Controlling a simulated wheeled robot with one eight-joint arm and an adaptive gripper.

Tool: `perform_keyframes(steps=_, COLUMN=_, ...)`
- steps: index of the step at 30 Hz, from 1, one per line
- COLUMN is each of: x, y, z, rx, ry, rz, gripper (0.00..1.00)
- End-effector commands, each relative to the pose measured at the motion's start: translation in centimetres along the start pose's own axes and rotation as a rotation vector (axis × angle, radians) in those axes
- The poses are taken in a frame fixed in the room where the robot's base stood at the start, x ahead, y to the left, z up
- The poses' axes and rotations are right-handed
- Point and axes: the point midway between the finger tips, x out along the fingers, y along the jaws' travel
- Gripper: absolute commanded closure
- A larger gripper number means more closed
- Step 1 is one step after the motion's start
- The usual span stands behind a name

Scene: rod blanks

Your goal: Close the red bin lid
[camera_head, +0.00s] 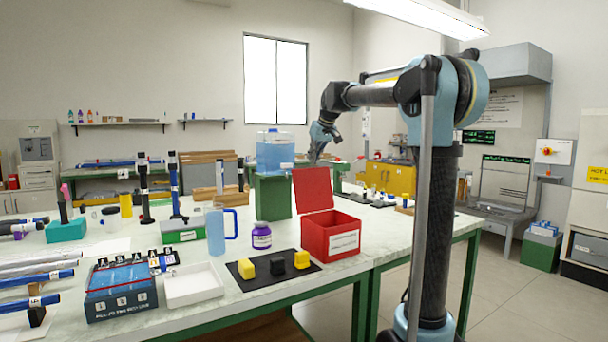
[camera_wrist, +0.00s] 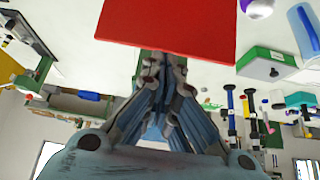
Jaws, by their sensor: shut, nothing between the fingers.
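The red bin (camera_head: 325,236) with a white label stands on the white worktop near its right end. Its red lid (camera_head: 313,190) is open and stands nearly upright at the bin's back edge. In the wrist view the lid (camera_wrist: 170,28) fills the upper middle as a flat red panel. My gripper (camera_head: 316,154) is above and just behind the lid's top edge in the head view. In the wrist view my gripper (camera_wrist: 163,60) is shut and empty, its tips close to the lid's edge. I cannot tell whether they touch it.
A dark mat (camera_head: 273,268) with yellow and black blocks lies left of the bin. A purple-labelled bottle (camera_head: 261,236) and a blue mug (camera_head: 217,230) stand behind the mat. A blue water container (camera_head: 275,152) on a green stand (camera_head: 271,196) rises behind the bin, left of the lid.

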Motion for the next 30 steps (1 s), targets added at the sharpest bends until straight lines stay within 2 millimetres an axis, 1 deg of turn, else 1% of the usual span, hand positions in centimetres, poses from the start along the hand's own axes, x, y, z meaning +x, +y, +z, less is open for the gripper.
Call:
perform_keyframes(steps=1, x=0.4, y=-0.2, z=-1.4, rx=-0.011, ry=0.009, rz=-0.005, gripper=1.00)
perform_keyframes(steps=3, x=0.7, y=-0.5, z=-2.8, rx=-0.022, ry=0.018, rz=-0.009, gripper=1.00)
perform_keyframes(steps=7, x=1.1, y=-0.7, z=-4.2, rx=-0.033, ry=0.028, rz=-0.014, gripper=1.00)
perform_keyframes(steps=11, x=1.8, y=-0.8, z=-4.6, rx=-0.036, ry=0.032, rz=-0.015, gripper=1.00)
perform_keyframes(steps=14, x=3.0, y=-0.8, z=-4.6, rx=-0.036, ry=0.032, rz=-0.015, gripper=1.00)
perform_keyframes(steps=24, x=8.5, y=-0.9, z=-4.7, rx=-0.036, ry=0.031, rz=-0.015, gripper=1.00)
perform_keyframes(steps=30, x=11.2, y=-0.9, z=-4.8, rx=-0.035, ry=0.031, rz=-0.015, gripper=1.00)
